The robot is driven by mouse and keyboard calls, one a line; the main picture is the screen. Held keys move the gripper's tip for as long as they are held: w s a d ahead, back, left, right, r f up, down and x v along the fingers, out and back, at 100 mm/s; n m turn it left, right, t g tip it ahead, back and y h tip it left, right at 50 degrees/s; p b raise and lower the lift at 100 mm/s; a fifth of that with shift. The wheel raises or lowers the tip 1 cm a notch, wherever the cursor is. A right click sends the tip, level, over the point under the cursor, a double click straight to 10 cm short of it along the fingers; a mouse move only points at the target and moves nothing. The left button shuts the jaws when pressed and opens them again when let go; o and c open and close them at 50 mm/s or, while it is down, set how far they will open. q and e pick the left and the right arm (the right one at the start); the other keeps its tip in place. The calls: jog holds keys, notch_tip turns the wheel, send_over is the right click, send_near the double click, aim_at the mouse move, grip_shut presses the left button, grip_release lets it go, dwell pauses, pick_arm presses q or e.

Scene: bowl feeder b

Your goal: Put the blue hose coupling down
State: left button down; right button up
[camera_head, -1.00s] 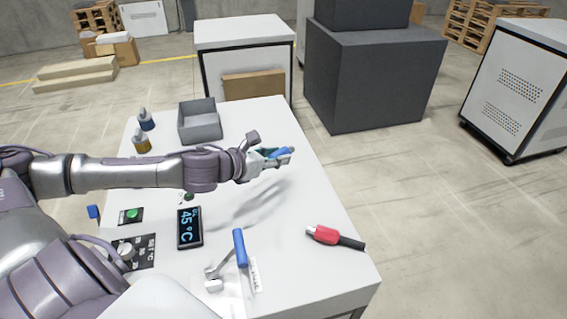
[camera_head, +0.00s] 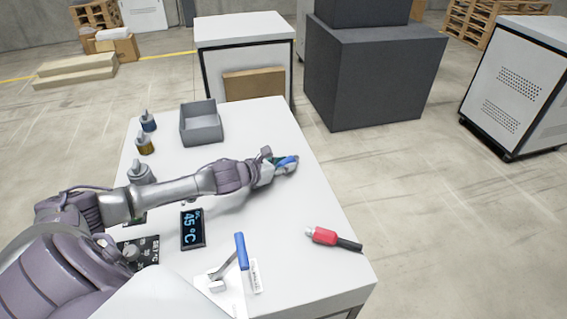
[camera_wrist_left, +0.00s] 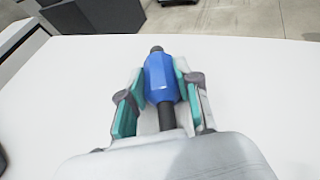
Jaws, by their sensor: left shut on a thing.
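The blue hose coupling (camera_wrist_left: 160,78) is a blue body with dark ends. My left gripper (camera_wrist_left: 158,88) is shut on it, with teal finger pads on both sides of the blue body. In the head view the coupling (camera_head: 287,161) shows at the tips of my left gripper (camera_head: 278,166), over the white table (camera_head: 320,262) near its right edge. The gripper is low over the tabletop; I cannot tell whether the coupling touches it. My right gripper is not in view.
A grey open bin (camera_head: 201,124) stands at the back of the table. A red and black connector (camera_head: 333,238) lies near the right edge. A blue-handled lever (camera_head: 241,251) and a display reading 45 °C (camera_head: 192,230) are in front. The table between gripper and connector is clear.

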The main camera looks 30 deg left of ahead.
pick_arm(q)
jog(key=shift+f, duration=0.15)
jog(key=c, duration=0.8)
grip_release()
jog(key=shift+v, duration=6.1)
